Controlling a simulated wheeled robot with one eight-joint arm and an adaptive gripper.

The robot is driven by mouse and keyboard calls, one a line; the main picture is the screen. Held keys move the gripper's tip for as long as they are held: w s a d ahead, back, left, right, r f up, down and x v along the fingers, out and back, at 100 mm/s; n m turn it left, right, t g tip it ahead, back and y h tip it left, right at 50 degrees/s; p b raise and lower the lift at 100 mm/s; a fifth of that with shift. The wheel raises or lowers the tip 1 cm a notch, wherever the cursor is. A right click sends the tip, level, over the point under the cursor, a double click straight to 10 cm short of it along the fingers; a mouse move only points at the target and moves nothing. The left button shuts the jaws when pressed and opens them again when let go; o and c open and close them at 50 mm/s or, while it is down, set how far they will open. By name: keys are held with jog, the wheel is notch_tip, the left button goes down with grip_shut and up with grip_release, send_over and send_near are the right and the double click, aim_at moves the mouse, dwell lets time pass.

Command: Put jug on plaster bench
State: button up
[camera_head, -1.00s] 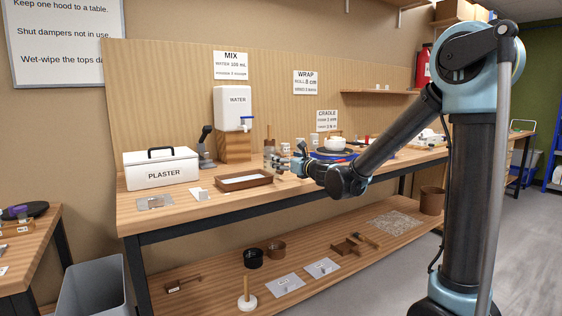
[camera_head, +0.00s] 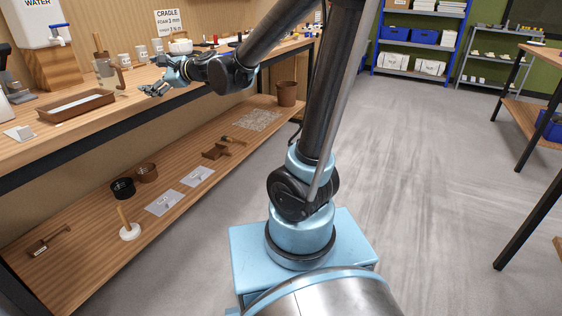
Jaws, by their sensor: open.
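The jug (camera_head: 107,73) is a small grey-beige vessel with a side handle. It stands upright on the wooden plaster bench (camera_head: 62,146), just behind the right end of a brown tray. A wooden stick shows above it; I cannot tell whether the stick is in the jug or behind it. My gripper (camera_head: 153,79) is open and empty over the front part of the bench, to the right of the jug. A gap shows between its fingers and the jug's handle.
The brown tray (camera_head: 75,115) lies left of the jug, and several cups (camera_head: 141,54) stand behind. A water tank (camera_head: 32,22) sits on a wooden block at left. The lower shelf (camera_head: 85,245) holds pots and tools. Open grey floor (camera_head: 430,160) lies to the right.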

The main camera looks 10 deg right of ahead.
jog(key=s+d+f+n+g+h, duration=0.2)
jog(key=s+d+f+n+h, duration=0.2)
jog(key=s+d+f, duration=0.3)
jog(key=s+d+f+n+g+h, duration=0.2)
jog(key=s+d+f+n+h, duration=0.2)
jog(key=d, duration=1.4)
jog(key=s+d+f+n+g+h, duration=0.3)
jog(key=s+d+f+n+h, duration=0.2)
jog(key=s+d+f+n, duration=0.4)
jog(key=s+d+f, duration=0.3)
jog(key=s+d, duration=0.1)
jog(key=s, duration=0.2)
jog(key=shift+s+d, duration=0.15)
jog(key=shift+s, duration=0.25)
jog(key=shift+f, duration=0.1)
